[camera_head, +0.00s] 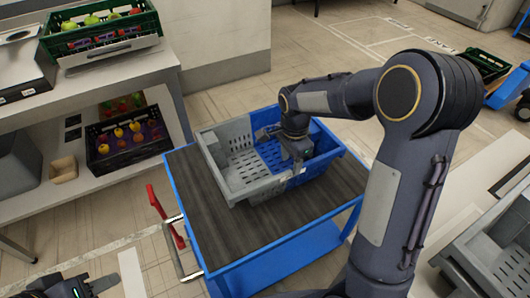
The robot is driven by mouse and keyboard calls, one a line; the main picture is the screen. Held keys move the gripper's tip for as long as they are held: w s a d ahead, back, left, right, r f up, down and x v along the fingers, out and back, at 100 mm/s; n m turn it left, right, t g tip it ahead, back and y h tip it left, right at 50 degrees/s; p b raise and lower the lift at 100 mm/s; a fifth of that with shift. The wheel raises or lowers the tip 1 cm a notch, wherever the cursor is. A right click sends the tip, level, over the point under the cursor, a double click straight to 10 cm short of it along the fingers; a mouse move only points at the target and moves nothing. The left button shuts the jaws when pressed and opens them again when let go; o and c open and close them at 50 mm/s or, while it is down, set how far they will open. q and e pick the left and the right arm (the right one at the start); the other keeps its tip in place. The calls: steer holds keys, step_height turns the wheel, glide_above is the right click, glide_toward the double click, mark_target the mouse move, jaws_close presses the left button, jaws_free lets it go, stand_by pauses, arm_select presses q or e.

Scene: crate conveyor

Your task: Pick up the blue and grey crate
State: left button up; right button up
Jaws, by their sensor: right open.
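The blue and grey crate (222,172) is empty and sits upright on a cart with a dark top (200,207). Its left part is grey and its right part is blue. My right gripper (284,150) is open, pointing down over the blue part of the crate. It hides some of the crate's inside and front edge, and I cannot tell whether it touches the crate. My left gripper (82,288) is at the bottom left corner, away from the crate and partly cut off, so its jaws are unclear.
The blue cart has a red handle (165,217) on its left. A grey crate (495,250) stands at the lower right. Floor is clear behind the cart.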

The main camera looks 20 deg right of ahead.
mark_target(291, 170)
steer(key=f, duration=0.4)
steer(key=shift+s+d+f, duration=0.1)
steer(key=shift+s+f, duration=0.1)
steer(key=shift+f, duration=0.2)
jaws_close()
stand_by(1.0)
